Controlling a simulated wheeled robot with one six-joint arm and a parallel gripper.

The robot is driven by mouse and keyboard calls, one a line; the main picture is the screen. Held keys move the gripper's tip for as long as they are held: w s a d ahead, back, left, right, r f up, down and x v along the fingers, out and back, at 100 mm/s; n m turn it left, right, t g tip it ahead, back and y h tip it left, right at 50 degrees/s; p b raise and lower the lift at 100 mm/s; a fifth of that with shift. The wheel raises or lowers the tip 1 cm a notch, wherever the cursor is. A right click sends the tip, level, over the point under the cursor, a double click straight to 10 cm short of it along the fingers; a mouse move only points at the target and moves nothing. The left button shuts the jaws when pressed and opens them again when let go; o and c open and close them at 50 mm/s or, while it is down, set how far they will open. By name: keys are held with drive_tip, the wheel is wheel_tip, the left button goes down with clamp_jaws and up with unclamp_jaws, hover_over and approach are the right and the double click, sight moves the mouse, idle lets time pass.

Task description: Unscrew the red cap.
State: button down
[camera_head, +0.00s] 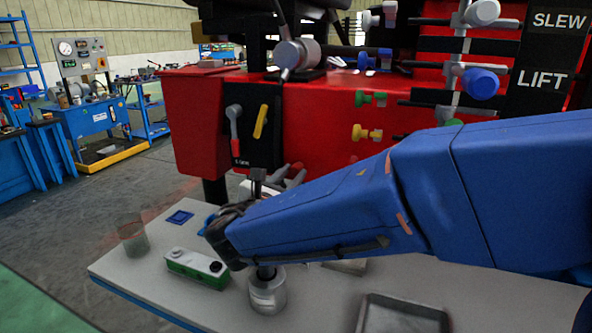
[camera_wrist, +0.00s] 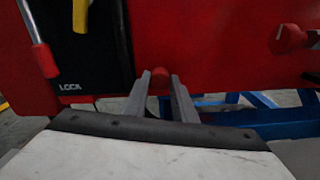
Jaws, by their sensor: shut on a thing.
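The red cap (camera_wrist: 158,76) shows as a small round red end between my gripper's fingertips in the wrist view, against the red machine panel. My gripper (camera_wrist: 160,82) is shut on it, one grey finger on each side. In the head view the grey fingers of my gripper (camera_head: 293,172) show just beyond my blue arm, close to the front of the red machine. The cap cannot be made out there against the red panel.
The red machine (camera_head: 205,115) carries a grey lever and a yellow lever (camera_head: 260,121). Green (camera_head: 371,98) and yellow (camera_head: 367,132) valve handles sit to the right. A green-white box (camera_head: 197,268), a glass (camera_head: 133,236), a metal canister (camera_head: 267,293) and a tray (camera_head: 402,302) stand on the table.

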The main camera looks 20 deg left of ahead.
drive_tip(key=n, duration=0.4)
drive_tip(key=shift+f, duration=0.1)
drive_tip(key=shift+n, duration=0.5)
drive_tip(key=n, duration=0.3)
drive_tip(key=shift+n, duration=1.1)
drive_tip(key=n, duration=0.5)
